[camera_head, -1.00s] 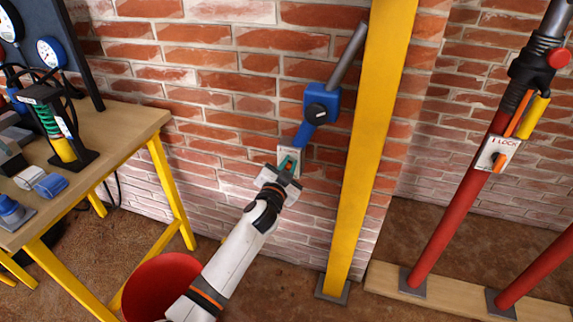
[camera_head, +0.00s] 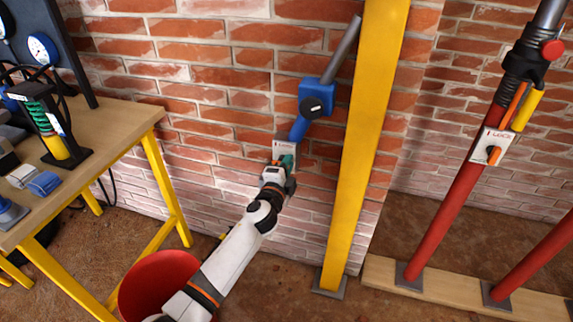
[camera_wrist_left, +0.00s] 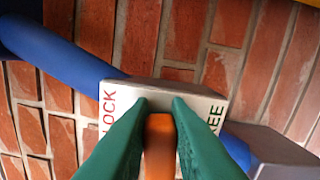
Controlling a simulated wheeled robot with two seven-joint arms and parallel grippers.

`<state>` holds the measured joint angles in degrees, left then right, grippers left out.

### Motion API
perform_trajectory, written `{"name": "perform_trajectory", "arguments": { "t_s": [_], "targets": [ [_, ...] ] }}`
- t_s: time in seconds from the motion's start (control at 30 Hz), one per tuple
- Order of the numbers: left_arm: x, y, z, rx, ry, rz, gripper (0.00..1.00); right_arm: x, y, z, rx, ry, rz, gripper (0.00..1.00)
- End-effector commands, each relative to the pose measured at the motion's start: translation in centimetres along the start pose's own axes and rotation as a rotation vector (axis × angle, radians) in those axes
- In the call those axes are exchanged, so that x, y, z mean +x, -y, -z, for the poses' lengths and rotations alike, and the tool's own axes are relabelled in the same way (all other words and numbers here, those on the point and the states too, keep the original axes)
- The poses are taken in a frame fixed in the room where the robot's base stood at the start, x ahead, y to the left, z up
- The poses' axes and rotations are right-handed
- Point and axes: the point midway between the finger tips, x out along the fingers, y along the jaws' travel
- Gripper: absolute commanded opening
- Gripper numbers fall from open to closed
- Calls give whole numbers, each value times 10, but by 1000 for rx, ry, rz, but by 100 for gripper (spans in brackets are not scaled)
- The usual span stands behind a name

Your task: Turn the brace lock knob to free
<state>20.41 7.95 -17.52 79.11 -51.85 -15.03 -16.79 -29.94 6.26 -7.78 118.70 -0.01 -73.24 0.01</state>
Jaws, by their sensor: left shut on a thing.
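The brace (camera_head: 300,128) is a blue and grey strut leaning on the brick wall beside the yellow post. Its small white lock plate (camera_head: 285,148) is partly hidden by my left gripper (camera_head: 284,166). In the left wrist view the plate (camera_wrist_left: 212,104) shows LOCK on the left and part of FREE on the right. The orange lock knob (camera_wrist_left: 160,135) lies between these words, between the green fingers of my left gripper (camera_wrist_left: 160,104), which are shut on it. The fingers hide part of the plate and the knob's sides. My right gripper is not in view.
A yellow post (camera_head: 367,140) stands just right of the brace. A wooden table (camera_head: 105,128) with tools is at the left, and a red bucket (camera_head: 150,285) is below my left arm. Red props (camera_head: 447,210) stand at the right; one has another lock plate (camera_head: 492,146).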

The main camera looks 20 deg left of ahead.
Motion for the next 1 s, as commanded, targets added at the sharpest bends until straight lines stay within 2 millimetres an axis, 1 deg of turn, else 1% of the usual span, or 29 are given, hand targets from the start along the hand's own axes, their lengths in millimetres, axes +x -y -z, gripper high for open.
{"name": "perform_trajectory", "arguments": {
  "t_s": [0.1,0.33,0.9,0.93,1.0],
  "targets": [
    [0,3,0,65,0,3,0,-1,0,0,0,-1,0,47],
    [-1,5,0,145,0,3,0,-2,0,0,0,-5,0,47],
    [-1,6,0,173,0,4,0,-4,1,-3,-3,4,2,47],
    [-1,6,0,173,0,4,21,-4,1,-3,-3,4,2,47],
    [-1,6,0,172,0,4,33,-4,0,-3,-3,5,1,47]
  ]
}}
